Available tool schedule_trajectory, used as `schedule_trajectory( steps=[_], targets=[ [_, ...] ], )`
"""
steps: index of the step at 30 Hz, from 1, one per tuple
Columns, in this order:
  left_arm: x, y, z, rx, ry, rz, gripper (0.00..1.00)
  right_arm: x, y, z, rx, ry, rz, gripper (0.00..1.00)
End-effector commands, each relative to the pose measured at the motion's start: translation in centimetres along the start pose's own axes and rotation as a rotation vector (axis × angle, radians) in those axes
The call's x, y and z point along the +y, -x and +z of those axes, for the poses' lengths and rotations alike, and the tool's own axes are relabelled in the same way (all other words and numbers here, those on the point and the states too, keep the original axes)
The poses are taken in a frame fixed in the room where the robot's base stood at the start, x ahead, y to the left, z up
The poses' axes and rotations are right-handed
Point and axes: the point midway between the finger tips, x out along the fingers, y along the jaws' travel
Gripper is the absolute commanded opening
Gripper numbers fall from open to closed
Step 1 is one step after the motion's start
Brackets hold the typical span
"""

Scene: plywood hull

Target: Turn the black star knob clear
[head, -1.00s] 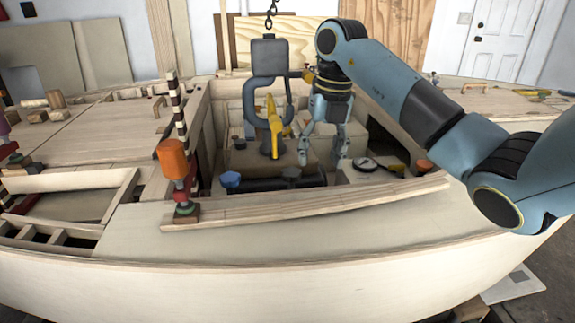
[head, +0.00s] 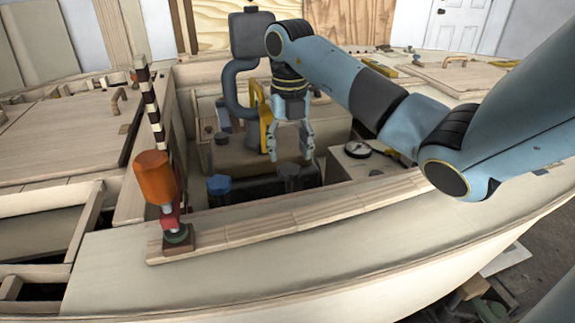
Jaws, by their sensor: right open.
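The black star knob (head: 289,171) sits on top of a dark pipe-like body (head: 262,188) inside the open well of the plywood hull. A blue knob (head: 219,184) sits on the same body to its left. My right gripper (head: 292,157) hangs pointing down, open and empty, close above or behind the black knob. I cannot tell whether its fingertips touch the knob. My left gripper is not in view.
An orange-handled clamp (head: 155,178) stands at the well's near left corner. A grey curved stand (head: 240,85) with a yellow part (head: 265,116) rises behind the gripper. A round gauge (head: 357,149) lies to the right. The wooden coaming (head: 270,222) edges the well in front.

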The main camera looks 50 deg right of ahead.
Motion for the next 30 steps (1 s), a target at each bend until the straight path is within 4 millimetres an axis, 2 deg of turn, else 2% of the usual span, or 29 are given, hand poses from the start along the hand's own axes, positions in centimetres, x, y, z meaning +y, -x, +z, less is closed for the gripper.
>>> schedule_trajectory(
  steps=[3,7,12,19,30],
  targets=[
    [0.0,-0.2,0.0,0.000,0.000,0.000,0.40,0.0,-2.3,-0.1,0.004,0.001,0.000,0.54],
    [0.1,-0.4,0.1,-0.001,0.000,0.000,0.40,0.0,-3.8,0.0,0.002,0.000,0.000,0.54],
    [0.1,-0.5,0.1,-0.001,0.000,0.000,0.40,0.0,-4.5,0.0,0.000,0.001,0.001,0.54],
    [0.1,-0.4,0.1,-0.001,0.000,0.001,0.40,0.0,-4.5,0.0,0.000,0.001,0.001,0.52],
    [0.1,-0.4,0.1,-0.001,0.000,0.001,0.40,0.1,-4.5,0.0,0.000,0.001,0.002,0.04]
  ],
)
